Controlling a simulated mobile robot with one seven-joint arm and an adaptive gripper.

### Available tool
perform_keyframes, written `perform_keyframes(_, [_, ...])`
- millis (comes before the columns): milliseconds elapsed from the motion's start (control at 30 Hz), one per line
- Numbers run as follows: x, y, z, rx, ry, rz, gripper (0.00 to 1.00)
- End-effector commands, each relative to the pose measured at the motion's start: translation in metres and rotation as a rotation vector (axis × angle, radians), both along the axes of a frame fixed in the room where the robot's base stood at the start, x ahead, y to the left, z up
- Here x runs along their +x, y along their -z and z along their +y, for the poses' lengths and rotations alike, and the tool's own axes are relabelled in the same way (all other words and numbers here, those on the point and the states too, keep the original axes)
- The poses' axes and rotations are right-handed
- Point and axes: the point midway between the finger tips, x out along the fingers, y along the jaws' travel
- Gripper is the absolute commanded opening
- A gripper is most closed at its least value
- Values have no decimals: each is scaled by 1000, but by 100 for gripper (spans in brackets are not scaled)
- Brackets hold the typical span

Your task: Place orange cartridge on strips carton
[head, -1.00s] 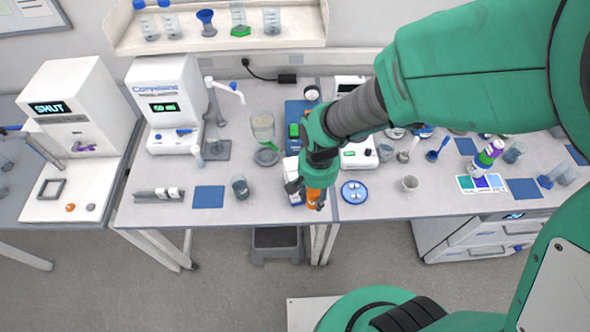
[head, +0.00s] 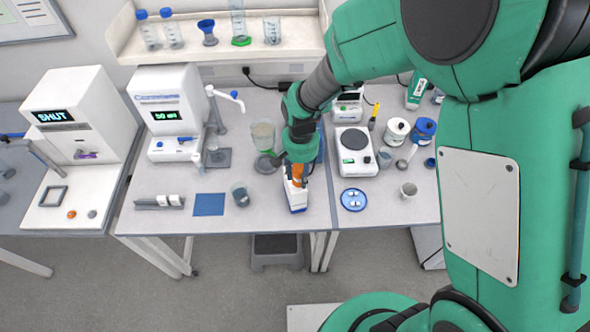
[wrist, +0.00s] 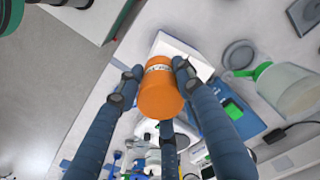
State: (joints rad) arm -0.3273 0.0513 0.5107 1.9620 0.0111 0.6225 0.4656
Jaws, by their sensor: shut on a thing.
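My gripper (head: 297,174) is shut on the orange cartridge (head: 297,182) above the white and blue strips carton (head: 296,200) near the bench's front edge. In the wrist view the orange cartridge (wrist: 160,92) sits between my blue fingers, with a pale label band at its far end. The white carton (wrist: 178,46) shows beyond the cartridge, partly hidden by it and the fingers. I cannot tell whether the cartridge touches the carton.
A glass vessel on a stand (head: 264,140) is behind the carton on the left. A blue dish (head: 353,200) and a white scale (head: 354,152) are on the right. A blue box is mostly hidden behind my arm.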

Motion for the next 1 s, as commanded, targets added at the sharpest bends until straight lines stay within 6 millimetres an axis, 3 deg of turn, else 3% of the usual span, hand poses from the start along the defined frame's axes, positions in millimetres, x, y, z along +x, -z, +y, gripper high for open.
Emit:
perform_keyframes(133, [21, 2, 7, 0, 0, 1, 8])
perform_keyframes(333, [37, 4, 12, -1, 0, 1, 8])
perform_keyframes(767, [40, 5, 13, 0, 0, 1, 8])
perform_keyframes(1000, [39, 26, 13, -1, 0, 3, 8])
